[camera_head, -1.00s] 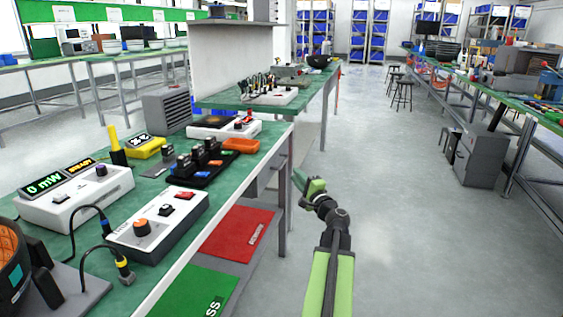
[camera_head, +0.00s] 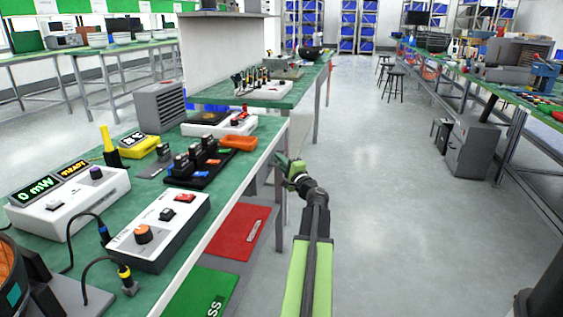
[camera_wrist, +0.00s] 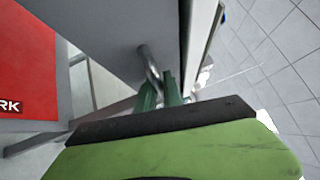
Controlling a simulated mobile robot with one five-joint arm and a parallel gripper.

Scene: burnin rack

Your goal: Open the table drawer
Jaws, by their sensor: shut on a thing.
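The table drawer is a grey box under the green-topped table (camera_head: 225,190), mostly hidden behind the table edge and my arm in the head view. In the wrist view its grey face (camera_wrist: 115,25) fills the top, with a curved metal handle (camera_wrist: 148,58) standing out from it. My gripper (camera_head: 281,161) is at the table's edge beside the drawer. In the wrist view my green gripper fingers (camera_wrist: 160,92) are shut on the handle. I cannot see any clear gap showing that the drawer is out.
Instruments, including a white control box (camera_head: 158,230), stand on top. A table leg (camera_head: 280,205) is close to my gripper.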

